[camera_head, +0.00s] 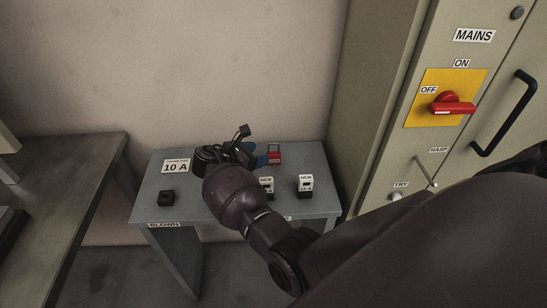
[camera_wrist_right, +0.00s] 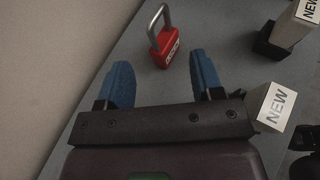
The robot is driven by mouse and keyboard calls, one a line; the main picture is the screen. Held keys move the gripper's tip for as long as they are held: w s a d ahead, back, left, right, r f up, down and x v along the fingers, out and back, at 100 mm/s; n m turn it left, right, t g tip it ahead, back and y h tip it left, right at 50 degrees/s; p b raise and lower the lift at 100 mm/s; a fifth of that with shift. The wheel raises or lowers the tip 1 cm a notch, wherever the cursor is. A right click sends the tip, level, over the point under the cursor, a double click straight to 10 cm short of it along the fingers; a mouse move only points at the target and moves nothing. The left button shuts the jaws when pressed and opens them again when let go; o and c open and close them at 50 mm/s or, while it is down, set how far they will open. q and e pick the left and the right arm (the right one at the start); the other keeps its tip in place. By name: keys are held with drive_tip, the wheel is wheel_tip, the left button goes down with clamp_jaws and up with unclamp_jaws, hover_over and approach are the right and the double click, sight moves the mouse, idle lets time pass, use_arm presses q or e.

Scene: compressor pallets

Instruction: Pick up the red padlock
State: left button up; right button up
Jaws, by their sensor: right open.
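The red padlock (camera_head: 274,153) is on the grey table, near its back edge, right of my right gripper (camera_head: 256,153) in the head view. In the right wrist view the padlock (camera_wrist_right: 166,49) shows its red body with a white label and a grey shackle. My right gripper (camera_wrist_right: 163,76) is open, with its two blue fingers apart and nothing between them. The padlock is just beyond the fingertips, about in line with the gap and apart from them. In the head view my wrist hides part of the gripper. My left gripper is not in view.
Two blocks labelled NEW (camera_head: 305,186) (camera_head: 267,186) stand near the grey table's (camera_head: 148,200) front right; one is close beside my right finger in the wrist view. A black block (camera_head: 167,196) and a 10 A sign (camera_head: 176,166) are at left. A MAINS cabinet (camera_head: 395,150) stands right.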

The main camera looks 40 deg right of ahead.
sight(268, 151)
drive_tip(key=x, duration=0.5)
drive_tip(key=shift+w+b, duration=0.1)
drive_tip(key=shift+b, duration=0.2)
drive_tip(key=shift+c, duration=0.2)
clamp_jaws()
